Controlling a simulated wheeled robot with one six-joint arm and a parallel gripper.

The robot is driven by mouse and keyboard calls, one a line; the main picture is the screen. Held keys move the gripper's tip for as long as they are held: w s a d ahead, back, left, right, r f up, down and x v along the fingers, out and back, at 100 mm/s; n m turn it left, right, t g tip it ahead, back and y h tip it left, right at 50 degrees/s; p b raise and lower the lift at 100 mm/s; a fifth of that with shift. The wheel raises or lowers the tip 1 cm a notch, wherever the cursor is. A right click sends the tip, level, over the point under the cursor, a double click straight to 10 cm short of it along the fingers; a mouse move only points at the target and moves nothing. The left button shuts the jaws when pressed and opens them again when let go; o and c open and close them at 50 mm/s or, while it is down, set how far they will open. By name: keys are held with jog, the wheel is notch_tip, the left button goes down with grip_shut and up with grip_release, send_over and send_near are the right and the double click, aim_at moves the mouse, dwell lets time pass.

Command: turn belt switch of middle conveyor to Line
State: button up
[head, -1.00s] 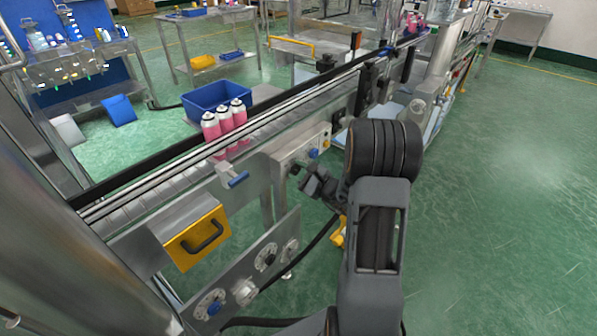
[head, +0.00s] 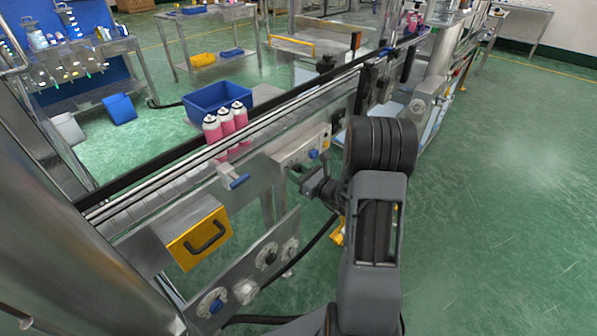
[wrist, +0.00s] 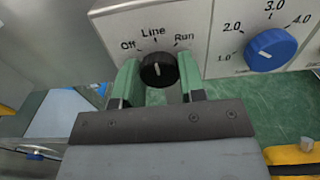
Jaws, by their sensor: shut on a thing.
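The belt switch is a black knob (wrist: 157,70) on a pale control panel, seen in the wrist view below the labels Off, Line and Run. Its white mark stands nearly upright, toward Line. My gripper (wrist: 160,76) has one green finger on each side of the knob and is shut on it. In the head view my gripper (head: 303,174) is at the front of the panel (head: 290,158) on the conveyor's side, and it hides the switch there.
A blue dial (wrist: 270,49) with numbers sits right of the switch. Pink-and-white cans (head: 227,130) stand on the conveyor (head: 150,195). Green floor (head: 500,200) is open at right.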

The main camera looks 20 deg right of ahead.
dwell(0.4)
jog(key=o, duration=0.9)
jog(key=v, duration=1.3)
jog(key=shift+s+d, duration=0.15)
jog(key=shift+s, duration=0.2)
